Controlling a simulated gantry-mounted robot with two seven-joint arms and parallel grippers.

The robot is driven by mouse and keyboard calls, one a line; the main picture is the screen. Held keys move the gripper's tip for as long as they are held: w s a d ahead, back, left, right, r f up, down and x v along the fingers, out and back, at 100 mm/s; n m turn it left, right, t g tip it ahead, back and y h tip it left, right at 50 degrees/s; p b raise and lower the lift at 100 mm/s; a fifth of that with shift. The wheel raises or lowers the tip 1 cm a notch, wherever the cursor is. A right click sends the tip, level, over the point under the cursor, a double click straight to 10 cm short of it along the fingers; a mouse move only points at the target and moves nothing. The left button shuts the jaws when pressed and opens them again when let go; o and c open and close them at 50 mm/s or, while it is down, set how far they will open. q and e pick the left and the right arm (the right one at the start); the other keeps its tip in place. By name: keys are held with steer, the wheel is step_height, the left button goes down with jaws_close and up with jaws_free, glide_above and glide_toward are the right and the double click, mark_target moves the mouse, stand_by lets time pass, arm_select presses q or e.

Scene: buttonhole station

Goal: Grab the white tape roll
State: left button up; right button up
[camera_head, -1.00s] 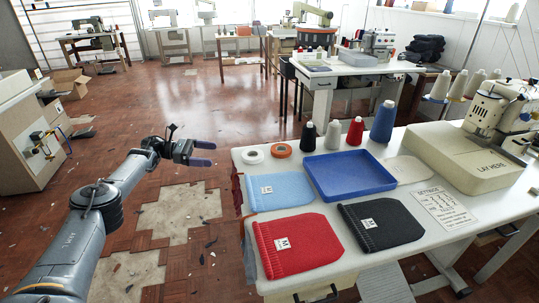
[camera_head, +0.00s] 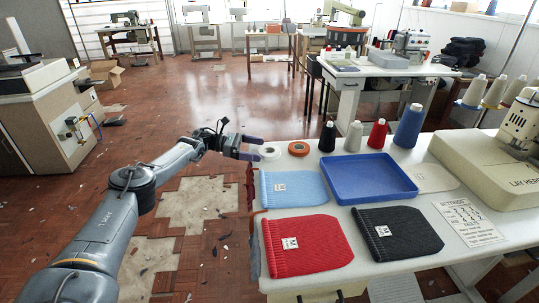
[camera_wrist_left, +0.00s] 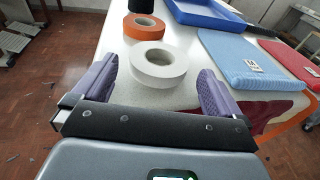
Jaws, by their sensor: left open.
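The white tape roll (camera_head: 270,153) lies flat near the left end of the white table. In the left wrist view the white tape roll (camera_wrist_left: 158,64) lies ahead of and between the fingers. My left gripper (camera_head: 254,147) is open and empty at the table's left edge, just left of the roll. Its purple fingers show in the left wrist view, spread apart (camera_wrist_left: 160,88), and I cannot tell how high they are above the table. My right gripper is not in view.
An orange tape roll (camera_head: 299,148) lies close beyond the white one. A blue tray (camera_head: 368,197), light blue fabric (camera_head: 312,188), red fabric (camera_head: 315,245) and black fabric (camera_head: 410,232) lie nearby. Several thread cones, including a black one (camera_head: 327,137), stand at the back.

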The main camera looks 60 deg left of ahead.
mark_target(275, 151)
arm_select(q)
steer(key=shift+b+x, duration=0.35)
steer(key=shift+x, duration=1.25)
steer(key=c, duration=0.9)
steer(key=shift+o, duration=0.2)
steer(key=shift+r, duration=0.2)
